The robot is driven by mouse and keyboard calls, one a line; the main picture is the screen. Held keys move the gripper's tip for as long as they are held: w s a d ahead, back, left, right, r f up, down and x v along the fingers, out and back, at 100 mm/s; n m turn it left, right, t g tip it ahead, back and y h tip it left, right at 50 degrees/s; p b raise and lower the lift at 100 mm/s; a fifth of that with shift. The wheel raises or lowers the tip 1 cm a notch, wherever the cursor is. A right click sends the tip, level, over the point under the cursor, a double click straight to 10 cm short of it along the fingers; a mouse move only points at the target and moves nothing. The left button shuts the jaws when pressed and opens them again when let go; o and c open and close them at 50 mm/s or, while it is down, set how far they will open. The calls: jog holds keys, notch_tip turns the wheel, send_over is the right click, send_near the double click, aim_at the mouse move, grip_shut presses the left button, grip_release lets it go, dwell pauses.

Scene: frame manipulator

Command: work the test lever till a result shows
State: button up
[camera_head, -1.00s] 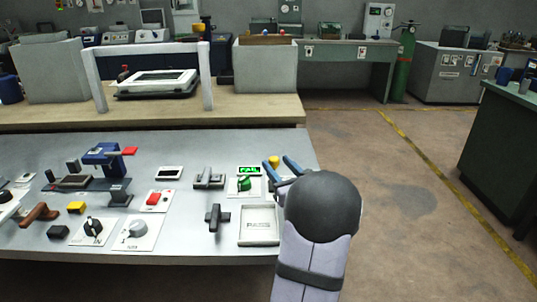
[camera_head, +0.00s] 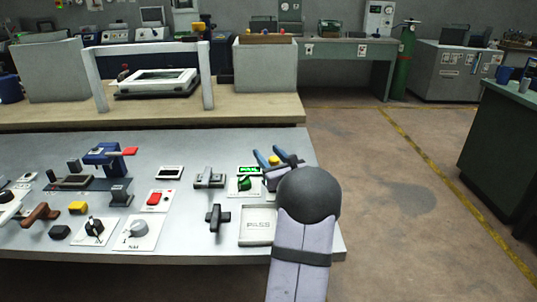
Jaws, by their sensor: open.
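A small green-lit display (camera_head: 249,170) is at the right part of the grey bench; its text is too small to read surely. A yellow knob (camera_head: 274,160) shows to the right of the display. My gripper (camera_head: 268,152) is open, with its blue fingers to either side of the yellow knob in the picture. I cannot tell whether they touch it. My gripper's body hides the plate's right side. I see nothing held.
A tray marked PASS (camera_head: 257,239) lies in front of the green lever. Dark handles (camera_head: 209,179) stand left of it, and a red button (camera_head: 155,198), dials and a blue press (camera_head: 104,156) are farther left. The grey bench (camera_head: 190,242) ends at the right; open floor lies beyond.

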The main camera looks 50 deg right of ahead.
grip_shut()
jog(key=shift+s+f+b, duration=0.15)
jog(key=shift+b, duration=0.75)
jog(key=shift+s+a+t+h+b, duration=0.2)
jog(key=shift+t+h+b, duration=0.15)
jog(key=shift+b, duration=0.75)
jog(key=shift+a+b, duration=0.1)
jog(key=shift+b, duration=0.4)
jog(key=shift+s+a+r+t, duration=0.15)
jog(key=shift+r+t, duration=0.1)
jog(key=shift+r, duration=0.15)
